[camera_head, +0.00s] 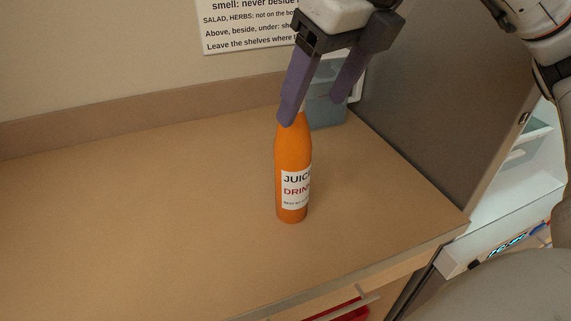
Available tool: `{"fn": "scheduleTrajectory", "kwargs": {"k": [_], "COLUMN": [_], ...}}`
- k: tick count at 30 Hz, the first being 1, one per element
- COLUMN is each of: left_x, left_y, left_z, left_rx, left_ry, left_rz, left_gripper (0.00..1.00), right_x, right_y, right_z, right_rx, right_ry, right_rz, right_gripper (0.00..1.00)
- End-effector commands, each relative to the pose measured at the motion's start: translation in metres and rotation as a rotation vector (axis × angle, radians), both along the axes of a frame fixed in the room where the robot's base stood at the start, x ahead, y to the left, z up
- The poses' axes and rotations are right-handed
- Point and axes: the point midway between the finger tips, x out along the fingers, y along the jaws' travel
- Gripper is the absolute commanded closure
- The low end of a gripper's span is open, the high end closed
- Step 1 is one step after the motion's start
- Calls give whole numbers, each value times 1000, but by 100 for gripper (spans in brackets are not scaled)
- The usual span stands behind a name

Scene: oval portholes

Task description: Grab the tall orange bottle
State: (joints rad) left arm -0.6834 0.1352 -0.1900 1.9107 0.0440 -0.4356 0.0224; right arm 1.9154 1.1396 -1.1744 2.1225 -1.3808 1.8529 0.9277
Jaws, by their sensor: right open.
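The tall orange bottle (292,150) stands upright on the wooden counter, with a white label reading "JUICE DRINK". My right gripper (311,110) is above it, pointing down, with its two purple fingers spread apart. The left finger overlaps the top of the bottle in the picture and hides part of its neck. I cannot tell whether the finger touches the bottle. Nothing shows between the fingers that they grip. My left gripper is not in view.
A bluish translucent container (327,112) stands behind the bottle, beside a tall grey panel (425,100). A sign (250,30) hangs on the wall. The counter (130,210) is clear to the left. Below its front edge is a partly open drawer with something red (350,311).

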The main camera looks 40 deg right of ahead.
Motion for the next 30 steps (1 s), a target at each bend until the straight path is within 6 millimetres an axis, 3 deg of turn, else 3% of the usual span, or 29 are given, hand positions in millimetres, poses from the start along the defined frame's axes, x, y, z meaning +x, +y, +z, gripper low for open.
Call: {"fn": "scheduleTrajectory", "kwargs": {"k": [3,12,21,30], "left_x": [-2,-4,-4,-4], "left_y": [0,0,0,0], "left_z": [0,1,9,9], "left_rx": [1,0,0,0], "left_ry": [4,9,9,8], "left_rz": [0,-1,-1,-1], "left_gripper": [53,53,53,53], "right_x": [7,17,31,33], "right_y": [1,5,12,12], "right_z": [-19,-44,-81,-86], "right_rx": [-1,1,2,3], "right_ry": [5,4,3,2], "right_rz": [0,4,3,5], "right_gripper": [31,31,31,33]}}
